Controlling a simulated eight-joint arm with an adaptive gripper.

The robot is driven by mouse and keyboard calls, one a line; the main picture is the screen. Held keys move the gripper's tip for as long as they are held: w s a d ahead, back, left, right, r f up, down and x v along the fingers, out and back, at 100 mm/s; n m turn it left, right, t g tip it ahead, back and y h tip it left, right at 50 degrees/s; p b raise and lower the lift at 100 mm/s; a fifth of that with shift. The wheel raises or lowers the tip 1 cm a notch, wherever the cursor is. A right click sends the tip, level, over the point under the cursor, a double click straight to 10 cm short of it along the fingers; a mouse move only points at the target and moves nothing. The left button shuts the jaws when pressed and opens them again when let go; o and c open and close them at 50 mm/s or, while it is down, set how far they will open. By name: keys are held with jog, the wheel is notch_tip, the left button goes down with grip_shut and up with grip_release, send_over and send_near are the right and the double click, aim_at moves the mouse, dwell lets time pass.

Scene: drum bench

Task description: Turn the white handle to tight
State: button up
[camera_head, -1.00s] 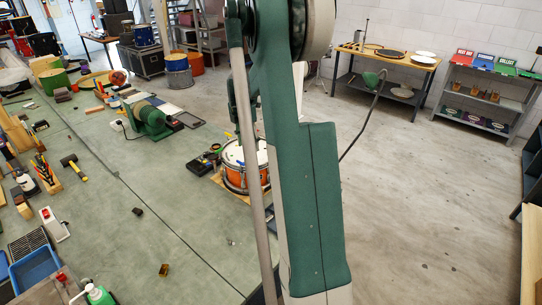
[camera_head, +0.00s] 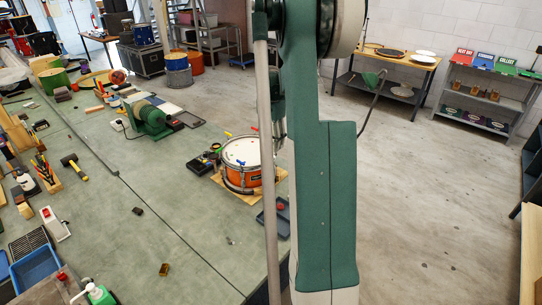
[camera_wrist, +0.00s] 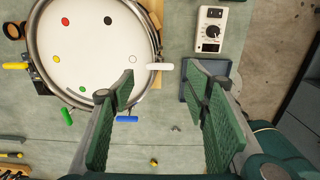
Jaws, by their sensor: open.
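The white handle (camera_wrist: 160,66) sticks out from the right rim of the orange drum (camera_head: 240,178) in the wrist view. The drum's white head (camera_wrist: 95,45) carries coloured dots. Its rim also bears a yellow handle (camera_wrist: 15,66), a green one (camera_wrist: 66,117) and a blue one (camera_wrist: 126,119). My gripper (camera_wrist: 160,86) is open and empty, its green-padded fingers spread left and right. In the picture the white handle lies just beyond the fingertips, between them; I see no contact. The head view shows the drum beside my arm, which hides the white handle there.
A blue-grey tray (camera_wrist: 190,94) lies partly behind my right finger. A white box with a dial (camera_wrist: 211,29) is beyond it. A dark tool block (camera_head: 204,163) stands left of the drum.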

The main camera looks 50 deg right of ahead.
aim_at(271, 155)
jog(key=shift+f, duration=3.85)
jog(key=c, duration=0.9)
